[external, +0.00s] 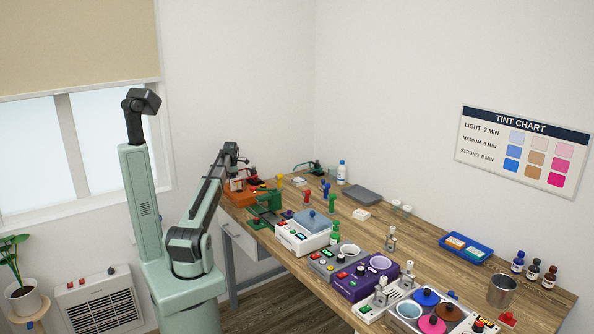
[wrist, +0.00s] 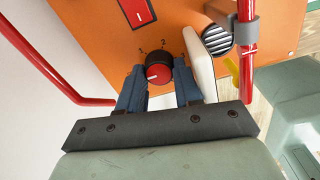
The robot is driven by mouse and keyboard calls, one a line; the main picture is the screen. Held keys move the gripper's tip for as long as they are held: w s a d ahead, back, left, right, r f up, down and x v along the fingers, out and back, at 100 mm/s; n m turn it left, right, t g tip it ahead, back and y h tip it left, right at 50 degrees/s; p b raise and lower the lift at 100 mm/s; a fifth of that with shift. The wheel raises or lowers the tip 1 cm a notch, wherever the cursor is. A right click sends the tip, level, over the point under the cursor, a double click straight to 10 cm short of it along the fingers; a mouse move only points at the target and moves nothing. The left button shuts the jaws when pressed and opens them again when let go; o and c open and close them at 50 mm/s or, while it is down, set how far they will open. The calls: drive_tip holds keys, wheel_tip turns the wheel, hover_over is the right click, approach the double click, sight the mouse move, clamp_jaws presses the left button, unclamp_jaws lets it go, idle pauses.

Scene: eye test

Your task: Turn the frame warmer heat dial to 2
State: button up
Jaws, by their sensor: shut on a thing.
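The frame warmer is an orange box (wrist: 105,28), and it shows small at the far left end of the bench in the external view (external: 236,197). Its heat dial (wrist: 158,70) is a round black knob with a red face. A "2" is printed just above the dial, with another small mark to its left. A small pale mark shows on the red face, but its exact direction is hard to tell. My gripper (wrist: 159,88) has its two blue fingers on either side of the dial, shut on it. In the external view the dial is too small to make out.
A red rocker switch (wrist: 138,12) sits above the dial. A cream plate (wrist: 199,62) and a slotted metal cylinder (wrist: 217,40) stand close right of the fingers. Red rods pass on both sides. The wooden bench (external: 420,225) carries several other devices to the right.

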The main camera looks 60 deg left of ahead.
drive_tip(key=shift+m, duration=0.3)
drive_tip(key=shift+c, duration=0.2)
drive_tip(key=m, duration=1.1)
drive_tip(key=shift+a+m, duration=0.15)
drive_tip(key=shift+m, duration=0.15)
drive_tip(key=m, duration=0.5)
drive_tip(key=shift+w, duration=0.15)
drive_tip(key=m, duration=0.6)
drive_tip(key=shift+h, duration=0.3)
drive_tip(key=shift+m, duration=0.3)
drive_tip(key=o, duration=1)
